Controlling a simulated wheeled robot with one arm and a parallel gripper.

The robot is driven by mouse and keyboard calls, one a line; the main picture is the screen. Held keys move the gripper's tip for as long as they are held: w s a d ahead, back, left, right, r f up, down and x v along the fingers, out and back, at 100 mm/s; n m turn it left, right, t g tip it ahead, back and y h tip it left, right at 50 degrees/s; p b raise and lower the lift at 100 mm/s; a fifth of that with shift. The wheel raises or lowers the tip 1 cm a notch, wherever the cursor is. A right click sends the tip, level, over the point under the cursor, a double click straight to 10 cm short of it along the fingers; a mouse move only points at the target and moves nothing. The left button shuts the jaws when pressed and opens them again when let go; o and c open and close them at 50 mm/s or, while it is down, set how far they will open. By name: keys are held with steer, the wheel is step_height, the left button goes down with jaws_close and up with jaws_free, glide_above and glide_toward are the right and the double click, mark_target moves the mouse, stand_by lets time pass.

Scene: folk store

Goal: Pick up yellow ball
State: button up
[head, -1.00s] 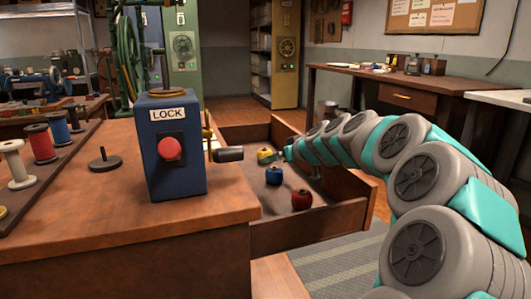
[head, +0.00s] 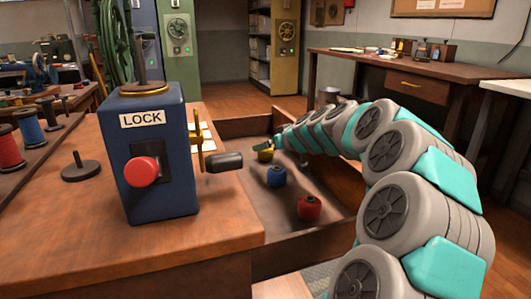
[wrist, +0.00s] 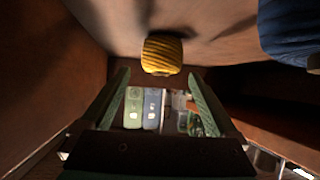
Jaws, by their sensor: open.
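The yellow ball (head: 265,155), which looks like ribbed wound yarn, lies at the far end of an open wooden drawer (head: 330,236). My gripper (head: 278,142) is by the yellow ball in the head view and partly covers it. In the wrist view the yellow ball (wrist: 162,54) lies just beyond the tips of my gripper's two green fingers (wrist: 160,75), roughly centred between them. The fingers are apart with nothing between them. I cannot tell whether a finger touches the ball.
A blue ball (head: 276,176) and a red ball (head: 309,208) lie nearer in the drawer; the blue one also shows in the wrist view (wrist: 290,30). Drawer walls enclose the space. A blue LOCK box (head: 155,185) with a red button stands on the bench (head: 95,235) at left.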

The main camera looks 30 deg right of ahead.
steer(key=x, duration=0.3)
steer(key=shift+w+f, duration=0.15)
steer(key=shift+f, duration=0.1)
steer(key=shift+r, duration=0.1)
steer(key=c, duration=1.3)
steer(key=shift+c, duration=0.2)
